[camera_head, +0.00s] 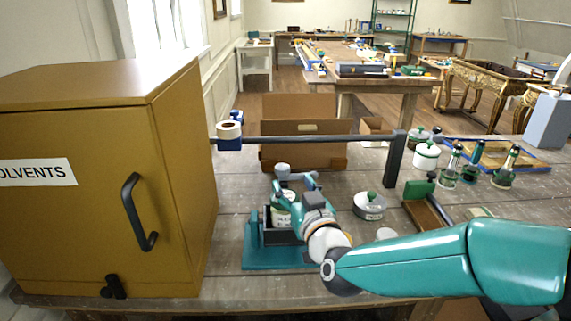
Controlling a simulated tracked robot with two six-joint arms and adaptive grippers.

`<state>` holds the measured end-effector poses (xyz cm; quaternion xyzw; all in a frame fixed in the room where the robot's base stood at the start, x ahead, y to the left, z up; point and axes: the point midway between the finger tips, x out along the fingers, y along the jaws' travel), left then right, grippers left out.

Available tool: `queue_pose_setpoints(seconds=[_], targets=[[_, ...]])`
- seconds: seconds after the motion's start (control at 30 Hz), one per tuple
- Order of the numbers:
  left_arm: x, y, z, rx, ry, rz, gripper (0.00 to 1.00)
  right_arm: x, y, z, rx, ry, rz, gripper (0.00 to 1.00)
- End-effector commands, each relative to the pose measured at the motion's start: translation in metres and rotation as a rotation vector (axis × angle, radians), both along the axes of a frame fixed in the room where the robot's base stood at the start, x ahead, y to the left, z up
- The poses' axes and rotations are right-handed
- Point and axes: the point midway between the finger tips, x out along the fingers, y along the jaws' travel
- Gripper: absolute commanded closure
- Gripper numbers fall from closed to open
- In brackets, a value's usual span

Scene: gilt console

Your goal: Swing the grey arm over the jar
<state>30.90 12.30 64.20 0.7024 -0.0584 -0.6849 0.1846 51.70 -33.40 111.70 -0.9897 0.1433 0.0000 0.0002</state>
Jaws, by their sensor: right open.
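A teal stand (257,256) sits on the near middle of the wooden bench. A jar (287,196) with a white label stands in it, partly hidden by my gripper. A pale grey arm with a rounded end (283,168) shows just behind and above the jar; most of its length is hidden, so its exact angle is unclear. My right gripper (293,184) reaches in from the right, open, with its teal fingers around the jar and the grey arm. I cannot tell whether they touch either one. My left gripper is not in view.
A brown solvents cabinet (75,115) stands close on the left. A dark bar on a post (394,160) crosses behind the stand, carrying tape rolls (229,130). An open cardboard box (303,155) is behind. A lidded pot (369,205) and several bottles (472,163) stand to the right.

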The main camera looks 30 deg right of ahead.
Motion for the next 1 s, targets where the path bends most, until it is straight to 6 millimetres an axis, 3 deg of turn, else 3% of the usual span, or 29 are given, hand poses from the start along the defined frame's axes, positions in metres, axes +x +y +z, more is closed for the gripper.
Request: queue_pose_setpoints(seconds=[0.1, 0.3, 0.5, 0.77, 1.0], targets=[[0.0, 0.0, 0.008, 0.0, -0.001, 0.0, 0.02, 0.025, -0.008, 0.001, 0.001, 0.003, -0.002, 0.39], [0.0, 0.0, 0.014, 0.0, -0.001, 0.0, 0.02, 0.052, -0.017, 0.001, 0.0, 0.001, -0.002, 0.39], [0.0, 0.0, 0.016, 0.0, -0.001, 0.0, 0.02, 0.063, -0.02, 0.0, 0.0, 0.0, -0.002, 0.39], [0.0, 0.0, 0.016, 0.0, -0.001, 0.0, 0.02, 0.064, -0.02, 0.0, 0.0, 0.0, -0.002, 0.39], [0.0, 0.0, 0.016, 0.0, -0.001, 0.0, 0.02, 0.063, -0.02, 0.0, 0.0, 0.0, -0.002, 0.77]])
